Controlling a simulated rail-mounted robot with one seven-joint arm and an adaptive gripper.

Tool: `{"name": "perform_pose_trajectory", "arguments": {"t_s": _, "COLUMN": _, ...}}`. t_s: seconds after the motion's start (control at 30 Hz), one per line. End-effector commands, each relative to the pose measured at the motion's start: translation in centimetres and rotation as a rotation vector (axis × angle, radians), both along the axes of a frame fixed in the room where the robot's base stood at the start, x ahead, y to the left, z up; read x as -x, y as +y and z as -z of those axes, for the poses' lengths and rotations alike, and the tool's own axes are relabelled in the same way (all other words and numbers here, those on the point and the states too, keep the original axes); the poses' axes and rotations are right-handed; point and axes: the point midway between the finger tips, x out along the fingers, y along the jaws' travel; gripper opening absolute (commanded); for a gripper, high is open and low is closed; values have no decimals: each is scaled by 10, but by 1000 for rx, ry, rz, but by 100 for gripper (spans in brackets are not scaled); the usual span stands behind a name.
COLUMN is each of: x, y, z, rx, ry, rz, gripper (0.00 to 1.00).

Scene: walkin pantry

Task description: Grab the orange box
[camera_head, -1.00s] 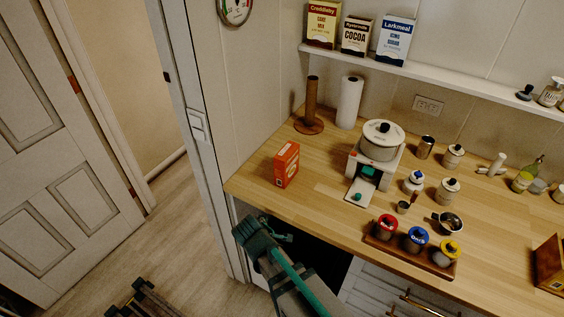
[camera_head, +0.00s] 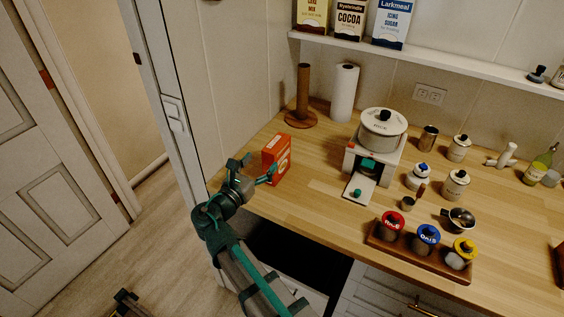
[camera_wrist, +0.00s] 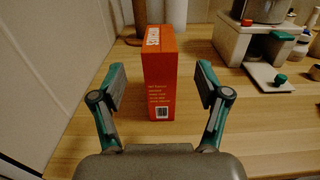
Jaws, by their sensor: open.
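The orange box (camera_head: 277,159) stands upright on the wooden counter near its left end. In the wrist view the orange box (camera_wrist: 159,75) is straight ahead, with its narrow side and a barcode facing me. My gripper (camera_head: 254,172) is at the counter's front left edge, just in front of the box. In the wrist view my gripper (camera_wrist: 160,84) is open, with one finger on each side of the box. A gap shows between each finger and the box, so neither appears to touch it. The box hides little of the counter behind it.
A wooden holder (camera_head: 302,98) and a paper towel roll (camera_head: 344,94) stand behind the box. A white appliance with a pot (camera_head: 383,130) stands to the right. A rack of jars (camera_head: 372,239) sits near the front edge. The left wall (camera_head: 225,90) is close by.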

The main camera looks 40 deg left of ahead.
Motion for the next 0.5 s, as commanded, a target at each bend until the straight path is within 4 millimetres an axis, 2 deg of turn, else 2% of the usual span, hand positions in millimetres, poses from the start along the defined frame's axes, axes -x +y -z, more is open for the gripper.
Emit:
{"name": "perform_pose_trajectory", "arguments": {"t_s": 0.2, "x": -33, "y": 4, "z": -2, "rx": 0, "ry": 2, "rz": 2, "gripper": 75}}
{"name": "perform_pose_trajectory", "arguments": {"t_s": 0.5, "x": -54, "y": 6, "z": -2, "rx": -3, "ry": 2, "rz": 1, "gripper": 75}}
